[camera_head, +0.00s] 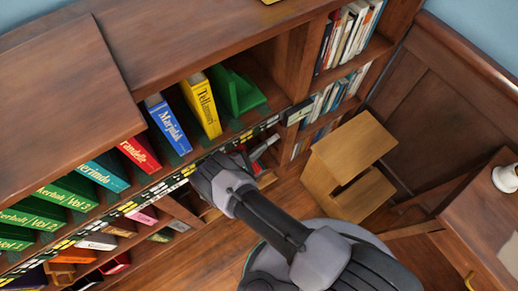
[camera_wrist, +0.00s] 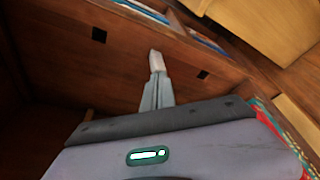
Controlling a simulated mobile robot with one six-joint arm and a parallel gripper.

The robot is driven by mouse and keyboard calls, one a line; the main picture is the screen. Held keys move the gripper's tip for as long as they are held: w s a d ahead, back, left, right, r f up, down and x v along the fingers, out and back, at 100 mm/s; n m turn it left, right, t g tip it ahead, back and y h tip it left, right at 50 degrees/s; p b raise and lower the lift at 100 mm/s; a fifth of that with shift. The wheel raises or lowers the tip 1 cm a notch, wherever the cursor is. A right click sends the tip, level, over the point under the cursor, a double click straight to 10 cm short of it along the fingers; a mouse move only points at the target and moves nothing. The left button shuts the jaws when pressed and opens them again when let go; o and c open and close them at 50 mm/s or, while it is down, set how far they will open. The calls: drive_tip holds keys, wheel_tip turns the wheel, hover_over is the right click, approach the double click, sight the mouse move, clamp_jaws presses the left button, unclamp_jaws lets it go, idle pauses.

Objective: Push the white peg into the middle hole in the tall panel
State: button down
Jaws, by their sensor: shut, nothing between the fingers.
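The tall panel (camera_wrist: 125,60) is dark wood and fills the upper part of the wrist view. Two dark square holes show on it, one to the left (camera_wrist: 98,35) and one to the right (camera_wrist: 202,74). The white peg (camera_wrist: 156,62) lies between them, at the tips of my gripper (camera_wrist: 157,82). My gripper's fingers are shut together, with the peg beyond them rather than between them. The middle hole is hidden by the peg and fingers, so how deep the peg sits cannot be told. In the head view my gripper (camera_head: 262,150) reaches into the bookcase beside an upright.
Books such as a yellow one (camera_head: 201,104) and a blue one (camera_head: 167,124) stand on the shelf to the left. A wooden step stool (camera_head: 350,150) stands right of my arm. A desk (camera_head: 485,220) is at the far right. Wood floor (camera_head: 205,262) shows below.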

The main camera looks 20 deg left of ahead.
drive_tip(key=shift+w+d, duration=0.3)
drive_tip(key=shift+w, duration=0.05)
idle(0.3)
wheel_tip(320, 180, up, 5)
drive_tip(key=s+a+p, duration=0.2)
drive_tip(key=p, duration=0.2)
drive_tip(key=s+d+p, duration=0.4)
drive_tip(key=s+d, duration=0.5)
drive_tip(key=s, duration=0.4)
drive_tip(key=shift+s, duration=0.35)
